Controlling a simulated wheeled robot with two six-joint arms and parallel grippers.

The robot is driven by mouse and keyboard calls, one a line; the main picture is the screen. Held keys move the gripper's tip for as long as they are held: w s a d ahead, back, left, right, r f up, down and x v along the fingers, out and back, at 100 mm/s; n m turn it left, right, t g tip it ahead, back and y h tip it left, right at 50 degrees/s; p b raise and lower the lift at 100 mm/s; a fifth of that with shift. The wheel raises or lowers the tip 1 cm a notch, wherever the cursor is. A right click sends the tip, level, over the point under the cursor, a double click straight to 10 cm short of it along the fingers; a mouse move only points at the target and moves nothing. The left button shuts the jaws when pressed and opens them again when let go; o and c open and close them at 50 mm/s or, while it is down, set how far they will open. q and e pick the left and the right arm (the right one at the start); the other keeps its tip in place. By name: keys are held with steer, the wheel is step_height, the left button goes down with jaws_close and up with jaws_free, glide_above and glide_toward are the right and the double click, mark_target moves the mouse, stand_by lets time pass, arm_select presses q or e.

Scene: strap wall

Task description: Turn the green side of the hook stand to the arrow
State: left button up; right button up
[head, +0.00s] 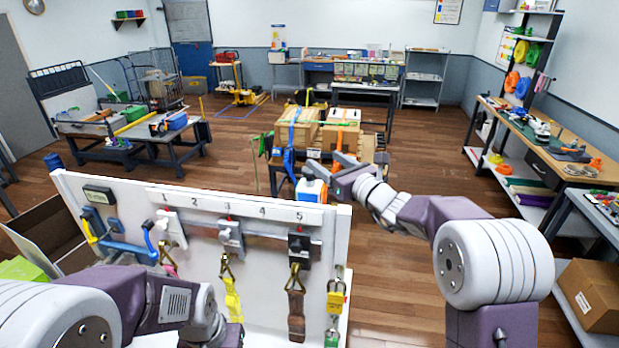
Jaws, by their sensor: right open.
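My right gripper (325,168) is open, just beyond the top right edge of the white strap panel. Its fingers are above and close to a small block with white, blue and orange faces (311,189), partly hidden behind the panel. I cannot tell whether they touch. This block may be the top of the hook stand. Blue (289,160), green (268,143) and orange (340,136) straps hang farther back in front of wooden crates. I cannot make out a green stand side or the arrow. My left gripper (228,335) is low at the panel's front; its fingers are not clear.
The white panel (130,190) stands close in front, with numbered buckles and hanging straps (295,315). Wooden crates (300,130) stand beyond it. A workbench (545,165) and cardboard box (595,292) are at the right. Open floor (400,270) lies between panel and bench.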

mark_target(310, 171)
arm_select(q)
step_height(310, 171, down, 7)
steer(key=b, duration=0.5)
arm_select(e)
step_height(310, 171, down, 7)
steer(key=w, duration=0.1)
steer(key=p+x, duration=0.1)
steer(key=x, duration=0.1)
steer(key=p+x, duration=0.2)
steer(key=r+p+x, duration=0.1)
steer(key=x, duration=0.2)
steer(key=shift+s+a, duration=0.15)
steer(key=shift+a, duration=0.05)
steer(key=shift+w+a+f, duration=0.2)
steer(key=shift+w, duration=0.05)
steer(key=shift+s+d+r, duration=0.1)
steer(key=shift+s+d, duration=0.05)
steer(key=shift+s, duration=0.05)
arm_select(q)
step_height(310, 171, up, 5)
steer(key=shift+w+a+r, duration=0.1)
steer(key=shift+w+a, duration=0.05)
arm_select(e)
jaws_close()
